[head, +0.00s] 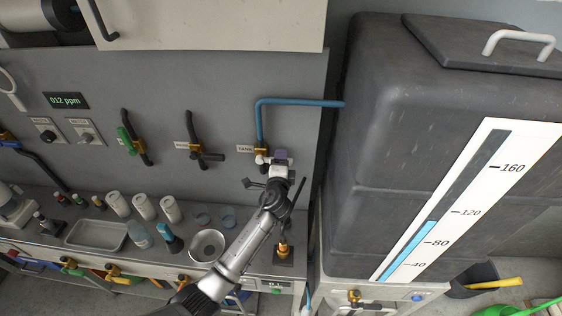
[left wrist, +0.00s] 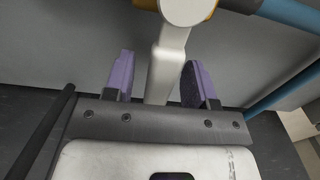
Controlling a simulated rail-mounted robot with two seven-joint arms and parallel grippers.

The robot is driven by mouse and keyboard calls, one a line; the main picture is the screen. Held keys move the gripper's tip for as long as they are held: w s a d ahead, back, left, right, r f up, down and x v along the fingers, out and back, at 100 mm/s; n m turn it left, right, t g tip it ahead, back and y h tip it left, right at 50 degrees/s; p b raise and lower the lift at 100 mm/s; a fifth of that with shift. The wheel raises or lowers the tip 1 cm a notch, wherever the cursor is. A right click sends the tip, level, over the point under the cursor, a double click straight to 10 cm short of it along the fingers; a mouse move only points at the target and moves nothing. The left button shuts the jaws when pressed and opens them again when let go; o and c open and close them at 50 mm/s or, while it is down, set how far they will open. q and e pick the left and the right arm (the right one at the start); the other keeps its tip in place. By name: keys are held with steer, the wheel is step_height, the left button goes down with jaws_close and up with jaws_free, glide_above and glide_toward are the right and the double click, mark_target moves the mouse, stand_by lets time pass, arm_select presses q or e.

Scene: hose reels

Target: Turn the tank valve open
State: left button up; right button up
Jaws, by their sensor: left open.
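The tank valve is a brass valve (head: 262,149) beside a small label on the grey wall panel, with a blue pipe (head: 300,101) running from it to the tank (head: 385,130). Its white lever (left wrist: 168,60) shows large in the left wrist view, hanging down from a round white hub. My left gripper (head: 277,158) is at the valve and hides much of it in the head view. Its two purple fingers (left wrist: 158,80) are open, one on each side of the lever, with visible gaps. My right gripper is not in view.
Other valves with black handles (head: 190,127) line the panel to the left. Below, a bench holds white cylinders (head: 143,207), a tray (head: 97,235) and a metal bowl (head: 207,246). The tank gauge (head: 470,200) shows blue to between 80 and 120.

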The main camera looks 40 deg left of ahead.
arm_select(q)
jaws_close()
stand_by(0.4)
